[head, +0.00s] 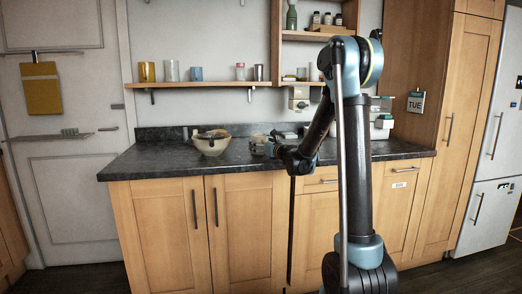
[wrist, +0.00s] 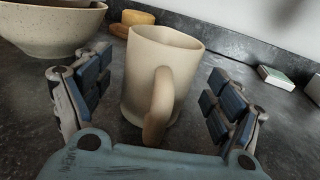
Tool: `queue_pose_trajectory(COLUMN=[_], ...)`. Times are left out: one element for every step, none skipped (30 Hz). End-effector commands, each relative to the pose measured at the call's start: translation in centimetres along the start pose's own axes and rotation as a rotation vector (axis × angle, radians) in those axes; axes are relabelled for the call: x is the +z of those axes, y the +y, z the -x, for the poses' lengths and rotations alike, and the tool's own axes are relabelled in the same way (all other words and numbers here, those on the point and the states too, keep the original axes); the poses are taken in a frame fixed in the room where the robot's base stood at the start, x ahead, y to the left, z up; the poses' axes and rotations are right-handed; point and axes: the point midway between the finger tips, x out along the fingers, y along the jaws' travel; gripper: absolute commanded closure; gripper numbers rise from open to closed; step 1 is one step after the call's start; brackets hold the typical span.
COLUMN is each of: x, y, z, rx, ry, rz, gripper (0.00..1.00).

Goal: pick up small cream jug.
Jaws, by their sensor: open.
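The small cream jug (wrist: 150,75) stands upright on the dark countertop, centred in the wrist view. Its handle (wrist: 158,105) faces my gripper. My gripper (wrist: 157,95) is open, with one blue-padded finger to the left of the jug and the other to the right. Gaps show between both fingers and the jug in the picture. In the head view my gripper (head: 272,148) is small and low over the counter, right of a bowl, and the jug is hard to make out there.
A speckled cream bowl (wrist: 48,25) stands left of the jug; it also shows in the head view (head: 211,144). A yellow object (wrist: 137,17) lies behind the jug. A small green-and-white box (wrist: 275,77) is at the right by the back edge. A shelf (head: 200,85) hangs above the counter.

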Motion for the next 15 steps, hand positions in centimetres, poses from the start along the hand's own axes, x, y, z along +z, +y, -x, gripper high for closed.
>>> queue_pose_trajectory(x=[-0.01, -0.02, -0.01, -0.01, 0.0, 0.0, 0.0, 0.0, -0.01, 0.0, -0.01, -0.01, -0.01, -0.01, -0.01], y=[0.04, 0.02, 0.0, -0.01, -0.02, -0.03, -0.03, -0.03, -0.03, -0.02, -0.02, -0.02, -0.02, -0.02, -0.02], z=[-0.7, -1.01, -1.29, -1.42, -1.48, -1.5, -1.49, -1.47, -1.46, -1.46, -1.46, -1.45, -1.45, -1.45, -1.45], rx=[0.001, 0.001, 0.0, 0.0, -0.001, -0.001, -0.001, -0.001, -0.001, -0.001, -0.001, -0.001, -0.001, -0.001, -0.001], ry=[0.0, 0.0, 0.0, 0.0, 0.0, 0.0, 0.0, 0.0, 0.0, 0.0, 0.0, 0.0, 0.0, 0.0, 0.0], rz=[0.0, 0.0, 0.0, 0.0, 0.0, 0.0, 0.0, 0.0, 0.0, 0.0, 0.0, 0.0, 0.0, 0.0, 0.0], gripper=[0.15, 0.15, 0.15, 0.15, 0.15, 0.15, 0.15, 0.15, 0.15, 0.15, 0.19, 0.28, 0.35, 0.42, 0.51])
